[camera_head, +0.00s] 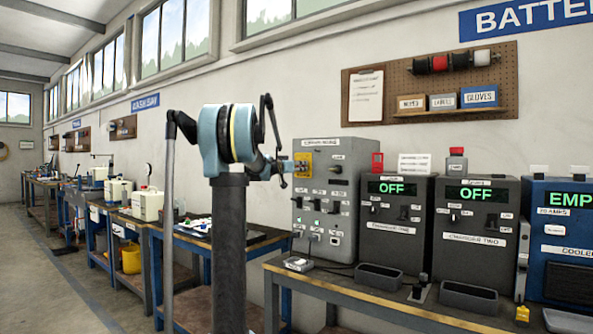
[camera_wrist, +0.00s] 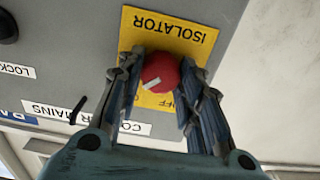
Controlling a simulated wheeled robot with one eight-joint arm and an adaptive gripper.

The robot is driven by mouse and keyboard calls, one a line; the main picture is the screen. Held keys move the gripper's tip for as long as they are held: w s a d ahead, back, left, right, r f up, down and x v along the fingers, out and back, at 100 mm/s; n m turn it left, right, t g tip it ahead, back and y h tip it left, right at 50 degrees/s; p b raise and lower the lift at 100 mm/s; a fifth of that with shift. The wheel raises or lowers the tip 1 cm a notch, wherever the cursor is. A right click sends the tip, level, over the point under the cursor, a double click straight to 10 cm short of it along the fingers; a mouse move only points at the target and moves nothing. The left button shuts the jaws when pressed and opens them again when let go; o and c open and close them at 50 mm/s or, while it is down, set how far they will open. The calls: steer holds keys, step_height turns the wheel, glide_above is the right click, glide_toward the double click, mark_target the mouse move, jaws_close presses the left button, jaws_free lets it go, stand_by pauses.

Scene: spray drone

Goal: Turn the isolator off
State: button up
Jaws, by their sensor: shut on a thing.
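The isolator has a round red knob (camera_wrist: 161,72) with a white pointer mark, on a yellow plate (camera_wrist: 172,38) lettered ISOLATOR, upside down in the wrist view. The white mark lies slantwise on the knob, toward its lower left in that picture. Part of an "FF" shows below the knob; the rest of the lower lettering is largely hidden by the fingers. My gripper (camera_wrist: 160,80) is shut on the knob, one finger on each side. In the head view my gripper (camera_head: 287,169) reaches the yellow plate (camera_head: 302,158) on the grey panel (camera_head: 342,178); the knob is hidden there.
The grey panel stands on a bench (camera_head: 345,283) and carries several switches below the isolator. Right of it are two chargers (camera_head: 394,246) (camera_head: 474,254) showing OFF and a blue unit (camera_head: 562,250). Small trays (camera_head: 380,276) line the bench front.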

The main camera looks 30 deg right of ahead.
steer(key=shift+n, duration=0.4)
steer(key=shift+w+a+f+n, duration=0.1)
steer(key=shift+w+n, duration=0.05)
steer(key=shift+n, duration=4.15)
steer(key=shift+w+a+f+n, duration=0.1)
steer(key=shift+n, duration=4.2)
steer(key=o, duration=1.1)
steer(key=shift+w, duration=0.1)
steer(key=shift+c, duration=0.2)
steer(key=shift+d, duration=0.1)
